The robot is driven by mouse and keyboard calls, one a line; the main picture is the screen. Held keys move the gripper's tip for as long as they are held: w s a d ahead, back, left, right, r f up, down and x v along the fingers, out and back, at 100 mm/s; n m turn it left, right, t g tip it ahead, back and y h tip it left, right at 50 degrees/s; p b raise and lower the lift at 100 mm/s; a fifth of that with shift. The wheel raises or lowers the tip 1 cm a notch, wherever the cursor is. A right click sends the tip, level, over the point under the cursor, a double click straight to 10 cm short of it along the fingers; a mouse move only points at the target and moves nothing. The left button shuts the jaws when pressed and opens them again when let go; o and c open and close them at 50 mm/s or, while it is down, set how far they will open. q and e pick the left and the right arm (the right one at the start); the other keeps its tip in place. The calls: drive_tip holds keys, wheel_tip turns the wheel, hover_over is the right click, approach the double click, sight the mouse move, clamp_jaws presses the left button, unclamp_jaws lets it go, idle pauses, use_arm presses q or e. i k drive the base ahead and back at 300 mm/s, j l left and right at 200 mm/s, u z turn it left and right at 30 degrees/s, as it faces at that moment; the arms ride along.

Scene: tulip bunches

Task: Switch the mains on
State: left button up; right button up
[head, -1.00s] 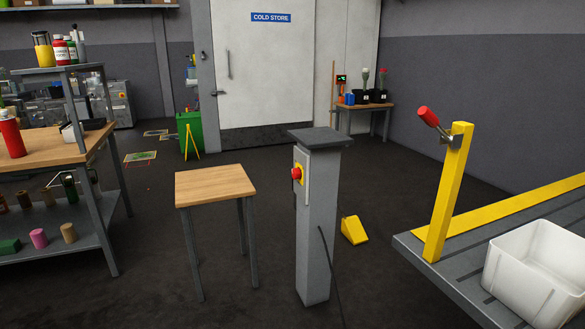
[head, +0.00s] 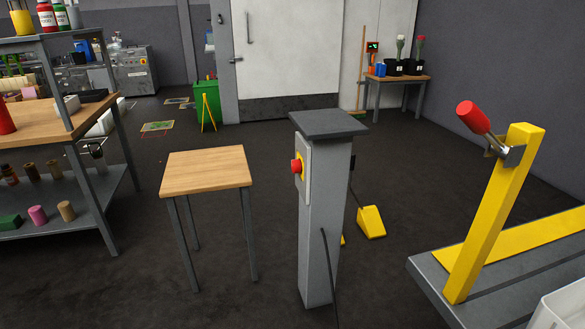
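A grey pillar (head: 324,220) with a dark flat cap stands on the floor near the middle of the head view. On its left-facing side is a light switch plate (head: 305,173) with a red knob (head: 297,166) on a yellow ring, seen from the side. I cannot read the switch's position. A yellow post (head: 494,215) at the right carries a lever with a red grip (head: 480,117), tilted up to the left. Neither of my grippers shows.
A small wooden-topped table (head: 207,171) stands left of the pillar. A yellow wedge (head: 370,222) lies behind it on the right. A workbench (head: 50,130) is at the left and a grey slatted bench (head: 440,290) at the right. Dark floor is open in front.

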sight(295, 163)
drive_tip(key=i+j+z, duration=0.1)
drive_tip(key=i+j, duration=0.25)
drive_tip(key=j, duration=0.3)
drive_tip(key=i+j+z, duration=0.15)
drive_tip(key=j, duration=0.15)
drive_tip(key=i+j, duration=0.2)
drive_tip(key=j, duration=0.15)
drive_tip(key=i+j+z, duration=0.15)
drive_tip(key=j, duration=0.2)
drive_tip(key=i+j+z, duration=0.1)
drive_tip(key=j, duration=0.25)
